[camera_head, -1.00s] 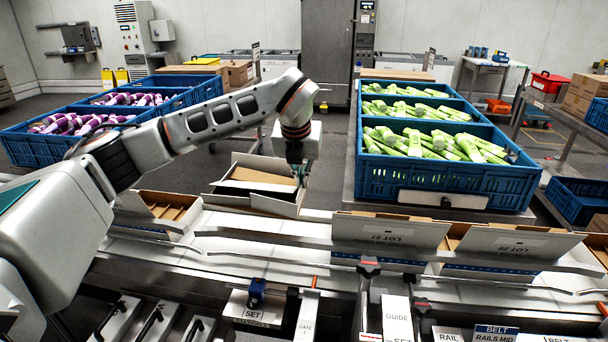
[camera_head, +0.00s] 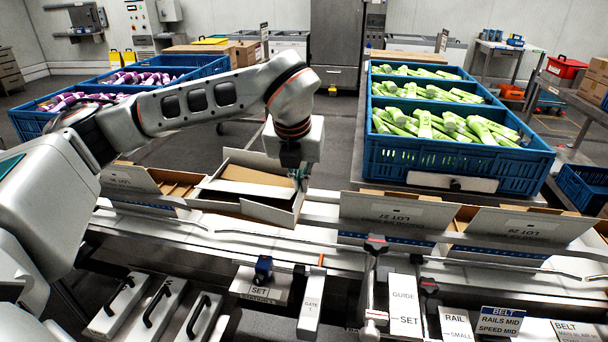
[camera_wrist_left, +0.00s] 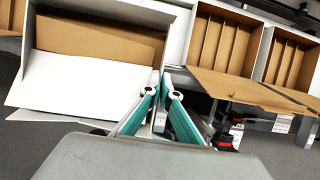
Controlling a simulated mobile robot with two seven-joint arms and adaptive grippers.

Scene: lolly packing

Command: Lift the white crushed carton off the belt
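The white crushed carton (camera_head: 272,212), brown inside with flaps standing out, is tilted at the belt's far edge in the head view. In the left wrist view the carton (camera_wrist_left: 75,90) fills the upper left, its open brown inside showing. My left gripper (camera_head: 300,174) is at the carton's right end. In the wrist view the teal fingers (camera_wrist_left: 164,98) stand close together on either side of the carton's white side wall. They appear shut on it. I cannot tell whether the carton's underside touches the belt (camera_head: 215,238). My right gripper is not in view.
A divided carton (camera_head: 150,188) stands left on the belt, and cartons marked LOT 27 (camera_head: 395,211) and LOT 28 (camera_head: 515,224) stand right. A blue crate of green lollies (camera_head: 455,165) is behind them; purple lollies are at back left. Rails and guide levers line the front.

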